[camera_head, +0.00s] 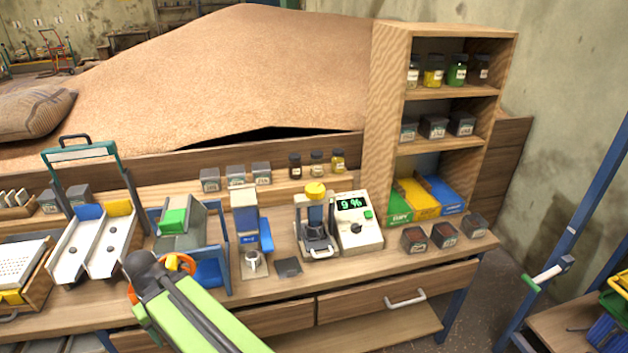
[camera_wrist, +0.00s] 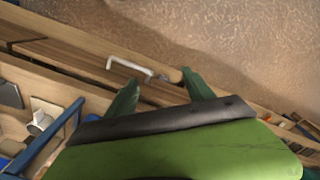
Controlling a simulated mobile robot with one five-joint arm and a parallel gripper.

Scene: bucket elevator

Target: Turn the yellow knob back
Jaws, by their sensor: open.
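A yellow knob (camera_head: 316,189) tops a small grey press-like device on the bench, just left of a white meter reading 9 %. My gripper's two green fingers (camera_wrist: 158,93) are apart with nothing between them in the wrist view. In the head view my arm's end is at the lower left, in front of a machine with a green top (camera_head: 173,221). It is well left of the yellow knob and lower in the picture. My arm hides part of an orange ring (camera_head: 181,263) there. The knob does not show in the wrist view.
The white meter (camera_head: 357,222) stands right beside the knob's device. A blue-and-white dispenser (camera_head: 245,217) with a small metal cup (camera_head: 252,259) stands to its left. Dark sample boxes (camera_head: 414,239) are to the right. A drawer handle (camera_wrist: 130,67) sticks out below the bench top.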

